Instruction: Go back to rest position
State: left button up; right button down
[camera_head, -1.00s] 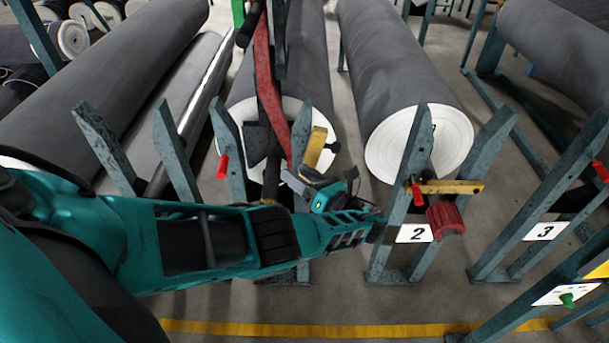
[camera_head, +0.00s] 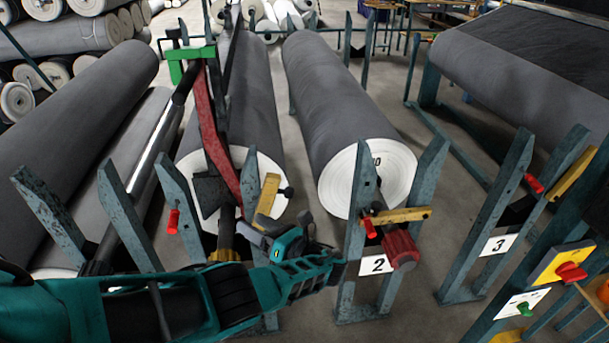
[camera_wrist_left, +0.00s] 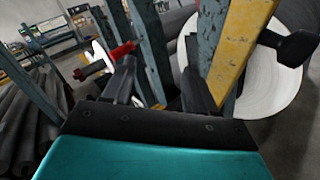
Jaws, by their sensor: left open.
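My left arm comes in from the left in the head view, teal and black. Its left gripper (camera_head: 252,229) is at the front of the first stand, just below a yellow latch bar (camera_head: 268,196) with a dark knob. In the left wrist view the two dark fingers (camera_wrist_left: 160,82) stand apart with nothing held between them. A blue-grey post (camera_wrist_left: 148,45) and the yellow bar (camera_wrist_left: 240,45) are close ahead; I cannot tell whether a finger touches them. My right gripper is in no view.
Large grey rolls (camera_head: 335,100) lie in stands. A red handle (camera_head: 401,250) and label 2 (camera_head: 376,264) mark the middle stand; label 3 (camera_head: 498,244) is to the right. A red button on a yellow box (camera_head: 560,265) is at far right.

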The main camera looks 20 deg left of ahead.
pick_arm(q)
jog(key=s+d+f+n+h, duration=0.3)
jog(key=s+d+f+h, duration=0.2)
jog(key=f, duration=0.2)
jog(key=s+d+f+n+t+h, duration=0.1)
jog(key=s+d+f+n+h, duration=0.3)
jog(key=f, duration=0.3)
jog(key=s+d+f+n+h, duration=0.2)
jog(key=s+d+f+h, duration=0.3)
jog(key=f+h, duration=0.15)
jog(key=s+r+n+t+h, duration=0.2)
jog(key=r+n+t, duration=0.1)
jog(key=r+n, duration=0.3)
jog(key=s+d+r+n+t+h, duration=0.1)
jog(key=s+r+n+t+h, duration=0.1)
jog(key=r+n, duration=0.5)
jog(key=shift+s+r+t+h, duration=0.3)
jog(key=shift+r+t+h, duration=0.3)
jog(key=shift+t, duration=0.4)
jog(key=shift+f, duration=0.1)
